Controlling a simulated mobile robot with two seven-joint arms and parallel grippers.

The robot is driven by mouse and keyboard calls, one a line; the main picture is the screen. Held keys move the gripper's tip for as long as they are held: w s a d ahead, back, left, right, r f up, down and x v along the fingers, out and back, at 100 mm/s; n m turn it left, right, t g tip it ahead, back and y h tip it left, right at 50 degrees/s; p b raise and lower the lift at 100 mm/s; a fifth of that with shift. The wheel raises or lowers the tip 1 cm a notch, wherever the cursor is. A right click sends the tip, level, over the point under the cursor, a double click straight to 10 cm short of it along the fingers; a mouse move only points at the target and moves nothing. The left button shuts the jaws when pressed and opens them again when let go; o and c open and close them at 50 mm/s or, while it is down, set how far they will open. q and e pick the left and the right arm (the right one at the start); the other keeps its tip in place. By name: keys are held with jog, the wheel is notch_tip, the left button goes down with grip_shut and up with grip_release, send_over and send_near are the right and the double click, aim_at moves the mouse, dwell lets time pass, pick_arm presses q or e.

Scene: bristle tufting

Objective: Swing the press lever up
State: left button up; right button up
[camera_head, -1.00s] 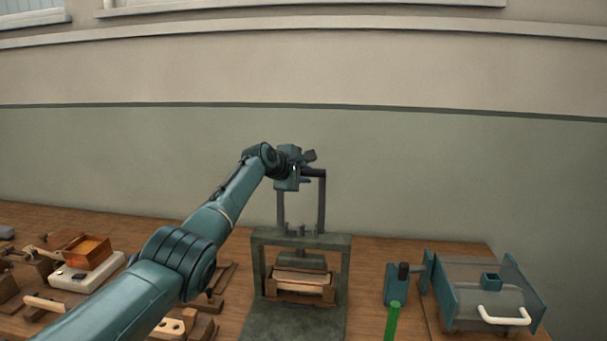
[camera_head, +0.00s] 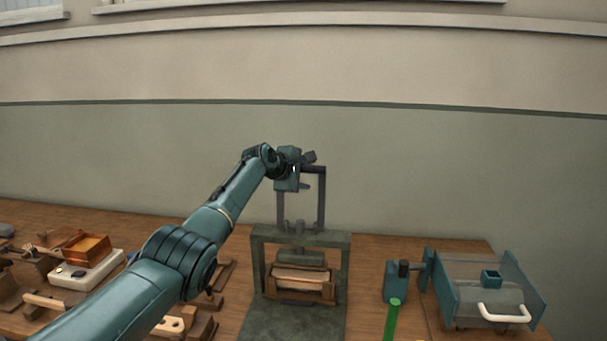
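The press (camera_head: 343,250) stands in the middle of the bench, a dark green frame on a flat base. Its lever (camera_head: 321,200) is a grey two-armed loop standing upright above the frame, with a dark crossbar (camera_head: 316,169) at its top. A wooden block (camera_head: 302,280) sits inside the press under the ram. My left gripper (camera_head: 308,171) is at the crossbar, with one finger above it and one below. The fingers stand apart with gaps beside the bar, so the gripper looks open around it. My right gripper is not in view.
A teal machine (camera_head: 480,290) with a white handle (camera_head: 503,314) stands at the right, beside a green upright rod (camera_head: 392,320). An orange-brown box (camera_head: 87,247) and several wooden parts lie at the left. The wall behind is bare.

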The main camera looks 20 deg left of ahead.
pick_arm(q)
jog(key=shift+r, duration=0.3)
